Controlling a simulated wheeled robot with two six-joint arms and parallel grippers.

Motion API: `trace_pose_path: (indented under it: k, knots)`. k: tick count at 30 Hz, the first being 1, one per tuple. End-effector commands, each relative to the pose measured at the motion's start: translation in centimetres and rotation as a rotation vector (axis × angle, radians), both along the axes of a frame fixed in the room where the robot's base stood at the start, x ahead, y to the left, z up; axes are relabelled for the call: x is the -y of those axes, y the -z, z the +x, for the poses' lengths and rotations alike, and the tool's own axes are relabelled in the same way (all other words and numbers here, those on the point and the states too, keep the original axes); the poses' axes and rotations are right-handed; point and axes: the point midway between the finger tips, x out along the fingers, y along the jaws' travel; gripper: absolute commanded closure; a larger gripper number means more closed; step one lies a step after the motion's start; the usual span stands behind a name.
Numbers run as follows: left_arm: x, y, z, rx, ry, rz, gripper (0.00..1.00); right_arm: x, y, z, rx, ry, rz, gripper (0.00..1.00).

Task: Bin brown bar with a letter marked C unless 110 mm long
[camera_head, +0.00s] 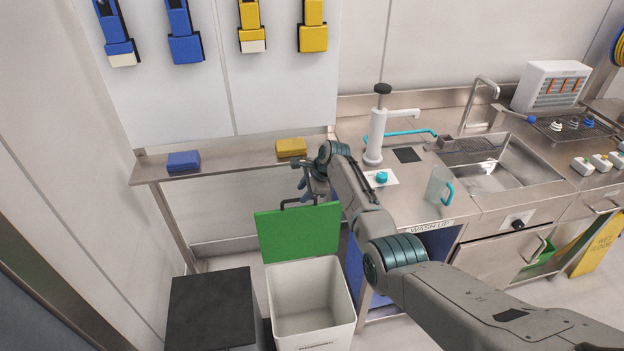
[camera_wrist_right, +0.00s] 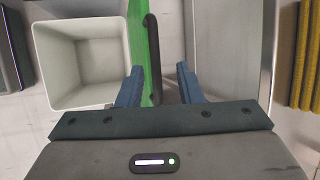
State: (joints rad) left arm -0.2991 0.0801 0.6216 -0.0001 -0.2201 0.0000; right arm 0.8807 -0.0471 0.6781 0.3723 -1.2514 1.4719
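The brown bar does not show in either view. A cream bin (camera_head: 309,331) stands on the floor, and its inside looks empty. Its green lid (camera_head: 297,234) is raised at the back, with a black handle at its upper edge. My right gripper (camera_head: 307,196) is at that handle. In the right wrist view, the fingers of my right gripper (camera_wrist_right: 158,84) are apart, with the edge of the green lid (camera_wrist_right: 137,40) and the black handle (camera_wrist_right: 152,50) between them. I cannot tell whether a finger touches the handle. My left gripper is out of view.
A black-topped bin (camera_head: 210,305) stands left of the cream bin. A steel shelf (camera_head: 225,164) holds a blue block (camera_head: 184,161) and a yellow block (camera_head: 291,147). The counter at right has a sink (camera_head: 495,178), a white pump (camera_head: 376,135) and a clear jug (camera_head: 437,187).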

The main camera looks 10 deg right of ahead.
Motion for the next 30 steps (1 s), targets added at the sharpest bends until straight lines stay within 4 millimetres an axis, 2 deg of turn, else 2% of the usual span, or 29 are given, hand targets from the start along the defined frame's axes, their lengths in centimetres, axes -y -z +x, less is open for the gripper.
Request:
trace_pose_path:
  k: [9,16,26,28,30]
  knots:
    - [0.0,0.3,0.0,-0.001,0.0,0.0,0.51,1.7,-3.7,-1.2,0.003,0.001,-0.001,0.67]
    - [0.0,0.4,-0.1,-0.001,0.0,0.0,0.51,2.2,-4.9,-1.6,0.001,0.0,0.0,0.67]
    - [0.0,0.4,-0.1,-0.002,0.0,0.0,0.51,2.2,-4.8,-1.8,-0.001,-0.001,-0.001,0.67]
    - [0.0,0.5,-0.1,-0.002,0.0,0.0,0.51,2.4,-3.6,-2.1,0.001,-0.009,-0.01,0.67]
    - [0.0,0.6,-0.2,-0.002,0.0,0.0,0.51,2.9,-1.2,-3.0,0.006,-0.031,-0.032,0.67]
